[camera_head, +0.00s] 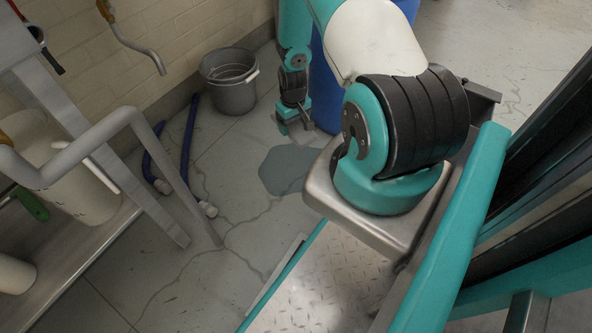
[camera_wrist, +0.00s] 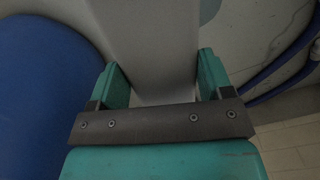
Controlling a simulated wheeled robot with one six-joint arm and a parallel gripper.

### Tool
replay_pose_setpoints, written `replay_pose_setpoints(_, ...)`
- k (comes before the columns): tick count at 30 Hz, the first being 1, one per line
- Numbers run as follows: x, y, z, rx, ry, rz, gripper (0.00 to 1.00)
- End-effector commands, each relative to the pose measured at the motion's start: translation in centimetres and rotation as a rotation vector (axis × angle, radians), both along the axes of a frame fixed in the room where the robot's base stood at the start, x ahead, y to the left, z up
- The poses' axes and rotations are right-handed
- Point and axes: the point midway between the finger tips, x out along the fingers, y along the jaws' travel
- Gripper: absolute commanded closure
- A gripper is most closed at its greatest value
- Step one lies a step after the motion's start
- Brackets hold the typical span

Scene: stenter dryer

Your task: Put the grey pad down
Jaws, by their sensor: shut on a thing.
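My gripper (camera_head: 294,125) points down near the blue drum, above the floor by the far edge of a dark wet patch. In the wrist view my gripper (camera_wrist: 160,76) has its two teal fingers on either side of the grey pad (camera_wrist: 150,40), shut on it. The pad looks flat and pale grey and runs out beyond the fingertips. In the head view only a small pale part of the pad (camera_head: 303,134) shows by the fingers. I cannot tell whether the pad touches the floor.
A dark wet patch (camera_head: 287,169) lies on the cracked floor. A blue drum (camera_head: 325,85) stands right beside my gripper. A grey bucket (camera_head: 230,82) stands by the wall, with blue hoses (camera_head: 188,140) left of the patch. A metal bench (camera_head: 75,250) is at left. Floor between is clear.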

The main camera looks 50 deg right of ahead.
Motion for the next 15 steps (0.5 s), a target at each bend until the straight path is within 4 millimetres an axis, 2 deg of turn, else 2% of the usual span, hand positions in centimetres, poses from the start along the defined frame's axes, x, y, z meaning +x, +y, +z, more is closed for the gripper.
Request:
replay_pose_setpoints(5, -0.7, -0.6, -3.3, 0.000, 0.000, -0.010, 0.49)
replay_pose_setpoints(15, -0.6, -0.5, -13.0, 0.000, 0.001, -0.009, 0.49)
